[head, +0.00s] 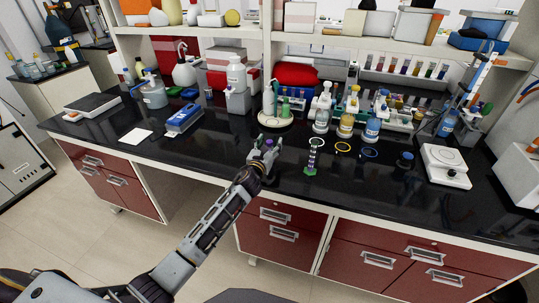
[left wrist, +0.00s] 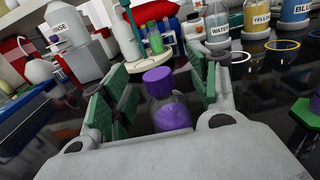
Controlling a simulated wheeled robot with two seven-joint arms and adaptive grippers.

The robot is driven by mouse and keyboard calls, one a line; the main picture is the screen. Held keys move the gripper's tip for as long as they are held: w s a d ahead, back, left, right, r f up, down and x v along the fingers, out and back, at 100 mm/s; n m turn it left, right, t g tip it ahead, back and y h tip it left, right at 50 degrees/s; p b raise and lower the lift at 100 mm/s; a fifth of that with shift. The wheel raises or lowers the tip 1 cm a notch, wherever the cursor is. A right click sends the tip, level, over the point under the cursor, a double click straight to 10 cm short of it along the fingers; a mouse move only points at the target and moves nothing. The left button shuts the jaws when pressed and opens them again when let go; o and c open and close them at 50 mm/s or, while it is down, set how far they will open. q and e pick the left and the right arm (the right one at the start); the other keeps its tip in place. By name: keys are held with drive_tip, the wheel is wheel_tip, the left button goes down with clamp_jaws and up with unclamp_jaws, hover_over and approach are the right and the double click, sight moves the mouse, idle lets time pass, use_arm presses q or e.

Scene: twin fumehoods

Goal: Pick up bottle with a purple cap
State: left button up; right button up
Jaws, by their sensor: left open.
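The bottle with a purple cap (left wrist: 158,85) is in the left wrist view, upright on the black bench top. Its clear body shows purple contents (left wrist: 172,112). My left gripper (left wrist: 157,76) is open, with its green-padded fingers on either side of the bottle. I cannot tell whether either pad touches it. In the head view my left gripper (head: 264,153) is low over the bench near its front edge, and it mostly hides the bottle. My right gripper is not in view.
Bottles labelled water (left wrist: 217,32), yellow (left wrist: 256,18) and blue (left wrist: 294,12) stand behind and to the right. A green-based stand (head: 313,156) is close on the right. A white round stand (head: 275,120) is behind. A blue box (head: 184,117) lies left; bench between is clear.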

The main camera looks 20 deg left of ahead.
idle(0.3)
use_arm(q)
clamp_jaws()
idle(0.3)
